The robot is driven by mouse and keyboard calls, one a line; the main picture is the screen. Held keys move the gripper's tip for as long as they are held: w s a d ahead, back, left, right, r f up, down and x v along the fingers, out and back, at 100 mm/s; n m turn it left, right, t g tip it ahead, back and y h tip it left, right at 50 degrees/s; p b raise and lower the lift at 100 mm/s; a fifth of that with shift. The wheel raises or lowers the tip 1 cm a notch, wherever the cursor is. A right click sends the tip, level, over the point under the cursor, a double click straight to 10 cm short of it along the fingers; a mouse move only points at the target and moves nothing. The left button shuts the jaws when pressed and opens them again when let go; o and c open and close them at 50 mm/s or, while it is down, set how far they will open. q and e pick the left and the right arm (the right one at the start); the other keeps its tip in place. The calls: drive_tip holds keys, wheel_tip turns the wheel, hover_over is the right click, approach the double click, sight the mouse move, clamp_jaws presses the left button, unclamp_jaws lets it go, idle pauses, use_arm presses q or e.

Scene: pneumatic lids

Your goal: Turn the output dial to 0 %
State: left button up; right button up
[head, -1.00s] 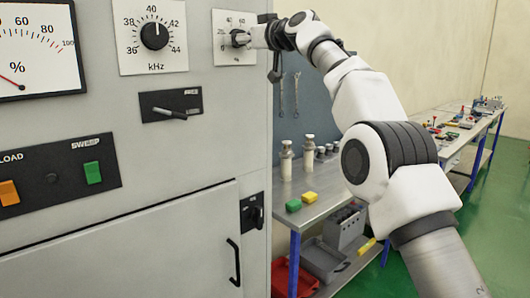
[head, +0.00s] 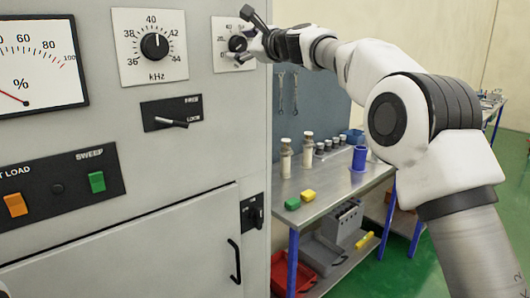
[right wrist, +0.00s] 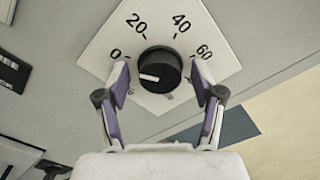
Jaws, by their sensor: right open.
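The output dial (right wrist: 165,62) is a black round knob with a white pointer line on a white scale plate (right wrist: 128,28). In the right wrist view its pointer faces left and slightly down, on the side of the 0 mark. The dial (head: 238,43) also shows in the head view, partly behind my right gripper (head: 246,38). My right gripper (right wrist: 159,82) is open, with one finger on each side of the knob and a visible gap at both sides.
A percent meter (head: 40,50) with a red needle is at the upper left. The kHz dial (head: 154,46), a lever switch (head: 172,112) and an orange and a green button (head: 97,181) share the cabinet. A bench (head: 325,205) stands right of it.

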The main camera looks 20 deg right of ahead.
use_arm(q)
wheel_tip(320, 180, up, 5)
drive_tip(key=p, duration=0.4)
use_arm(e)
drive_tip(key=m, duration=1.1)
drive_tip(key=shift+r+m, duration=0.4)
drive_tip(key=shift+s+d+f+m+b, duration=0.4)
drive_tip(key=shift+s+f+b, duration=0.3)
drive_tip(key=shift+b, duration=0.35)
drive_tip(key=b+v, duration=0.3)
drive_tip(key=v, duration=0.3)
use_arm(q)
wheel_tip(320, 180, down, 6)
drive_tip(key=b, duration=0.1)
drive_tip(key=shift+f, duration=0.15)
use_arm(e)
wheel_tip(320, 180, down, 29)
drive_tip(key=w+d+n+g+h, duration=0.1)
drive_tip(key=n+g+h, duration=0.3)
drive_tip(key=n+g, duration=0.1)
drive_tip(key=shift+w, duration=0.3)
drive_tip(key=shift+f, duration=0.1)
